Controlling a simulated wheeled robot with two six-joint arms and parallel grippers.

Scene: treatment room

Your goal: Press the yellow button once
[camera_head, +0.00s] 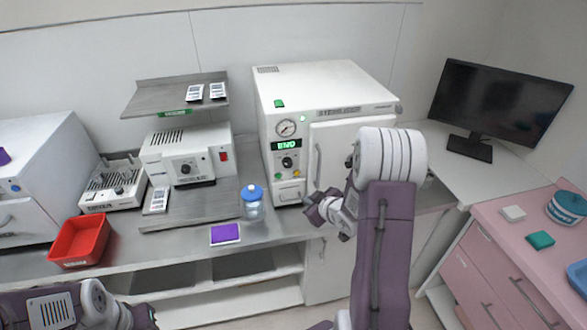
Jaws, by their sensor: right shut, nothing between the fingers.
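The white sterilizer (335,85) stands on the counter at the back. Its front has a gauge, a lit green display (286,144), a black knob and small coloured buttons below the knob. A small yellow button (297,173) seems to be at the lower right of the knob, but it is too small to be sure. My right gripper (312,210) is shut and empty, in front of the sterilizer and lower than its panel, apart from the buttons. My left arm shows only at the bottom left corner; its fingertips cannot be made out.
A blue-capped jar (253,203) and a purple pad (225,234) stand near the counter's front edge, left of my right gripper. A red bin (80,241) and a white device (188,158) are further left. A monitor (500,103) and pink cabinet (500,270) are right.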

